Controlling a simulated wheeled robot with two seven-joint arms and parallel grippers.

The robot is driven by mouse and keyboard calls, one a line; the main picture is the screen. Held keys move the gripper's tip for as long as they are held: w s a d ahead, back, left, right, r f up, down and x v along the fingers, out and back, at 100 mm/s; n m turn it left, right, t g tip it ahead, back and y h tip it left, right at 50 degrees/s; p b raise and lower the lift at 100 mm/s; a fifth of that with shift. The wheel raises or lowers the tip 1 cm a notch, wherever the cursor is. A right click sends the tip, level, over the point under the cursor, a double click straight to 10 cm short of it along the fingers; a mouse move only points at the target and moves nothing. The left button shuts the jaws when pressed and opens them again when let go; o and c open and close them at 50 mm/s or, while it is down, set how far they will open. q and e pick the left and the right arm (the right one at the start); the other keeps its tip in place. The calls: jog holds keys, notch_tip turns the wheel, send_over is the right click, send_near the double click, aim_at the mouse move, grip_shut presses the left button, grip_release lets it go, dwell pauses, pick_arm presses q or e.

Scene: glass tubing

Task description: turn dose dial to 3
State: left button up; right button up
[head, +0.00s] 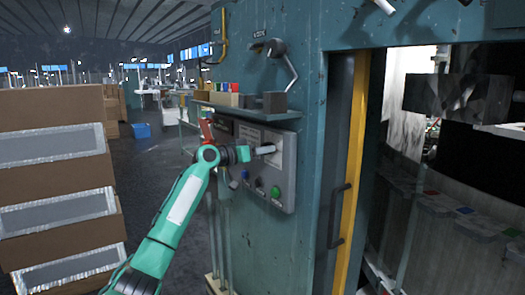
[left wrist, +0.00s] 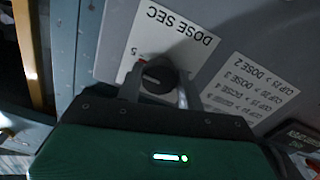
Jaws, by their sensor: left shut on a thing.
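The dose dial (left wrist: 158,74) is a dark round knob with a pale pointer mark, on a white plate lettered "DOSE SEC" in the left wrist view. A figure 5 shows beside it; the rest of its scale is hidden by the knob and my fingers. My left gripper (left wrist: 160,92) is shut on the dial, one finger on each side. In the head view, my left gripper (head: 266,150) reaches the upper part of the grey control panel (head: 287,172), and the dial cannot be made out there. My right gripper is not in view.
A label of cup and dose pairs (left wrist: 243,88) is beside the dial. Below are a green button (head: 275,191) and a dark knob (head: 259,183). A shelf (head: 250,111) with small blocks juts out above. Stacked boxes (head: 55,185) stand at left.

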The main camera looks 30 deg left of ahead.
pick_arm(q)
jog(key=n+p, duration=0.4)
jog(key=n, duration=0.5)
jog(key=n+p, duration=0.5)
jog(key=n, duration=0.4)
jog(key=shift+r+n+t+y, duration=0.2)
jog(key=shift+n+t+y, duration=0.1)
jog(key=shift+f+p, duration=0.1)
jog(key=shift+p, duration=0.2)
jog(key=o, duration=1)
